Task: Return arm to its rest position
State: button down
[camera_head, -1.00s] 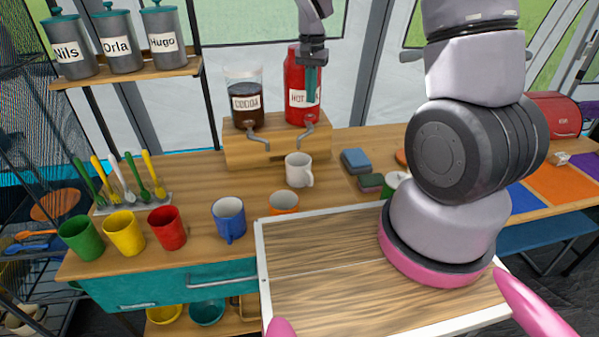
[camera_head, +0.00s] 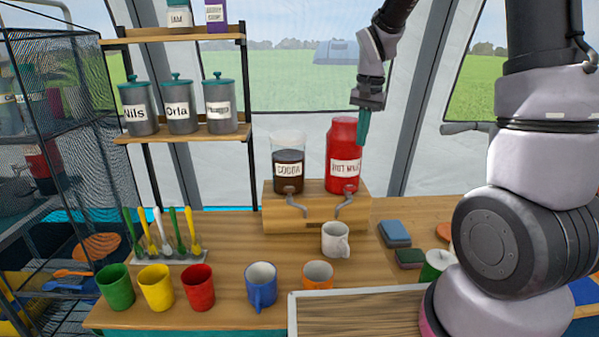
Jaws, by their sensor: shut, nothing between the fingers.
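My gripper (camera_head: 365,121) hangs from my arm at the upper middle, fingers pointing down. It is shut and empty, with teal fingertips. From this view it overlaps the right side of the red hot milk dispenser (camera_head: 342,178); I cannot tell the gap in depth. My arm's thick lower joints fill the right side of the view, and the upper part of the arm leaves the top edge.
A cocoa dispenser (camera_head: 289,172) stands beside the red one on a wooden stand (camera_head: 314,219). A white mug (camera_head: 335,240) stands before it. Green (camera_head: 115,288), yellow (camera_head: 156,287), red (camera_head: 199,288), blue (camera_head: 261,286) and orange (camera_head: 317,275) mugs line the counter. Labelled canisters (camera_head: 178,108) fill a shelf.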

jog(key=s+d+r+t, duration=0.2)
jog(key=s+r+t, duration=0.1)
jog(key=s+r, duration=0.5)
jog(key=s+d+r+n+t+y, duration=0.1)
jog(key=s+d+r+t, duration=0.1)
jog(key=s+r, duration=0.6)
jog(key=s+t, duration=0.1)
jog(key=s, duration=0.3)
jog(key=shift+s+d+n, duration=0.2)
jog(key=shift+s+n, duration=0.1)
jog(key=shift+s, duration=0.1)
